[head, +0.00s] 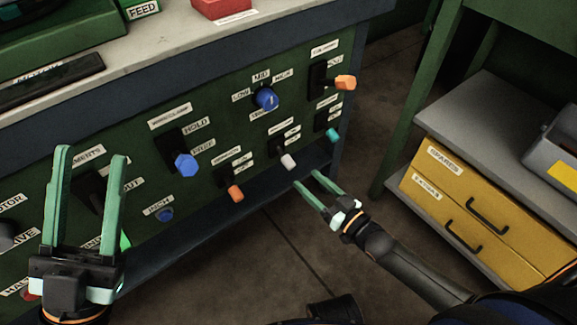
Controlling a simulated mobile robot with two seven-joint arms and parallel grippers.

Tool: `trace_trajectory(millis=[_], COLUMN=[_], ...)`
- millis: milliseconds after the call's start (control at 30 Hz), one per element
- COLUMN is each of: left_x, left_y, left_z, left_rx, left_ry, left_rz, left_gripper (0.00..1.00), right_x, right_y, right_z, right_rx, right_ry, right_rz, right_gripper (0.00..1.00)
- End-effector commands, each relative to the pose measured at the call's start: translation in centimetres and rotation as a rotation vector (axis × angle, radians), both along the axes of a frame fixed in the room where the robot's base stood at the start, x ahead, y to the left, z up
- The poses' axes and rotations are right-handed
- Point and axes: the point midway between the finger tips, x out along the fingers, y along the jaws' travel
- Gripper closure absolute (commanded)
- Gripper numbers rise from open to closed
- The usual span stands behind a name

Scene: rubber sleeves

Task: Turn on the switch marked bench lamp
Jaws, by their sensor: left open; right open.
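The green front panel (215,130) carries several switches; I cannot read which small label says bench lamp. Small toggles show an orange tip (236,194), a white tip (288,161) and a teal tip (332,135). A larger orange-tipped lever (346,82) is at the upper right and a blue-tipped lever (186,165) is by HOLD and FREE-like labels. My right gripper (306,180) is open and empty, just below and right of the white-tipped toggle in the picture. My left gripper (90,156) is open and empty at the left, its fingers hiding part of the panel.
A blue rotary knob (266,98) has LOW, MID and HIGH labels. A blue button (165,214) sits below INCH. A yellow drawer unit (470,215) stands on the right. Floor (290,245) shows between it and the panel. A red block (222,8) is on the bench top.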

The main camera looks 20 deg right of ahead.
Motion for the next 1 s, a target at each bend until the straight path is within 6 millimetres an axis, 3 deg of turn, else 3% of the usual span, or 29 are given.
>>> trace_trajectory(millis=[200, 400, 867, 1000], left_x=[0.1, 0.2, 0.2, 0.2], left_y=[-0.2, -0.4, -0.5, -0.5], left_z=[-2.5, -3.8, -4.1, -4.1], left_rx=[0.016, 0.027, 0.033, 0.032], left_ry=[0.008, 0.013, 0.013, 0.014], left_rz=[0.007, 0.012, 0.014, 0.014], left_gripper=[0.50, 0.50, 0.50, 0.50], right_x=[4.4, 7.0, 8.0, 8.0], right_y=[1.9, 3.0, 3.5, 3.5], right_z=[-0.3, -0.3, 0.0, -0.1], right_rx=[0.002, 0.000, 0.000, 0.000], right_ry=[-0.002, -0.001, 0.002, 0.002], right_rz=[0.001, 0.000, 0.001, 0.000], right_gripper=[0.37, 0.37, 0.37, 0.53])
